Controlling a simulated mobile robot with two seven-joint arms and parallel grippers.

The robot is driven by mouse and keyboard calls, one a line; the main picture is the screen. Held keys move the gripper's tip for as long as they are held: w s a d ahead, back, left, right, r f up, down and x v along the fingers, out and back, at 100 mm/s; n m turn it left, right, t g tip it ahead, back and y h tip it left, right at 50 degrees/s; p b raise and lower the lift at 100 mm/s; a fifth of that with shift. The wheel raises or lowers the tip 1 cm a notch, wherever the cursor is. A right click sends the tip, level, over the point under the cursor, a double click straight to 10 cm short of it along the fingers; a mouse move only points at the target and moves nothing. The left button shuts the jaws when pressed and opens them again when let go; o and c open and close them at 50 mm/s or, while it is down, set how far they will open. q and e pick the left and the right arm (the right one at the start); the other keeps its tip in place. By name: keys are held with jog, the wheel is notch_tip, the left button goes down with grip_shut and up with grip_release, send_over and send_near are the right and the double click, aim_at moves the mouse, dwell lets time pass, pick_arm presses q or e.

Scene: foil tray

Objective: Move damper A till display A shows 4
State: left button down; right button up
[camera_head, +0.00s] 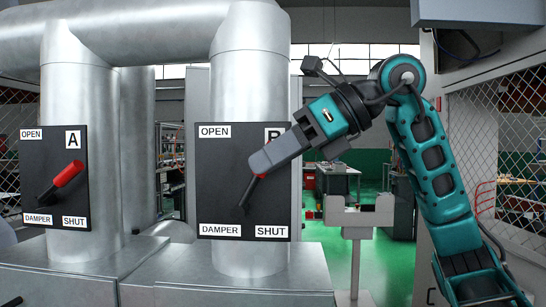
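Damper A is a black panel (54,200) on the left upright duct, marked OPEN at top left and SHUT at bottom right. Its lever has a red grip (69,173) that points up and to the right; nothing touches it. Display A is not in sight. My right gripper (259,166) is at the lever (247,192) of damper B, in front of its red grip, most of which it hides. Whether its fingers are closed on that grip cannot be told. My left gripper is not in view.
Damper B's black panel (217,171) is on the second duct, right of damper A. Metal boxes (227,297) stand below the ducts. A grey stand (357,222) is right of panel B, on green floor. Mesh fencing (510,130) is at the far right.

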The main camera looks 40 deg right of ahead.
jog(key=shift+o, duration=0.4)
jog(key=shift+r, duration=0.1)
jog(key=v, duration=1.3)
jog(key=shift+p, duration=0.4)
